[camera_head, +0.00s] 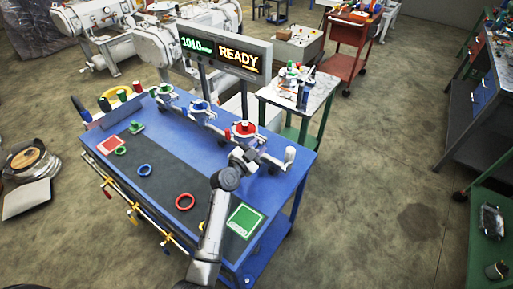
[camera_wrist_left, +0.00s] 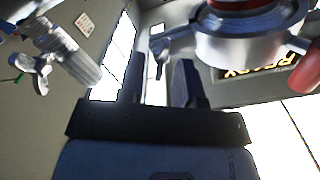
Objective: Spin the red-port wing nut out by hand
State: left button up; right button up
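The red port (camera_head: 245,128) stands on the blue bench, with a metal clamp around it. In the left wrist view its silver flange and clamp (camera_wrist_left: 250,38) fill the upper right, with a strip of red at the top edge. A small metal piece that looks like the wing nut (camera_wrist_left: 160,44) shows at the clamp's left side. My left gripper (camera_head: 243,157) is beside the red port's clamp. In the left wrist view its fingers (camera_wrist_left: 160,78) are apart, with the wing nut beyond or between their tips; contact cannot be told. My right gripper is not in view.
The blue port (camera_head: 198,106) and green port (camera_head: 163,88) stand farther left along the bench. A red ring (camera_head: 184,201), a blue ring (camera_head: 144,170) and a green pad (camera_head: 245,221) lie on the dark mat. A READY display (camera_head: 239,57) rises behind the ports.

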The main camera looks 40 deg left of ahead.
pick_arm(q)
grip_shut()
dwell(0.3)
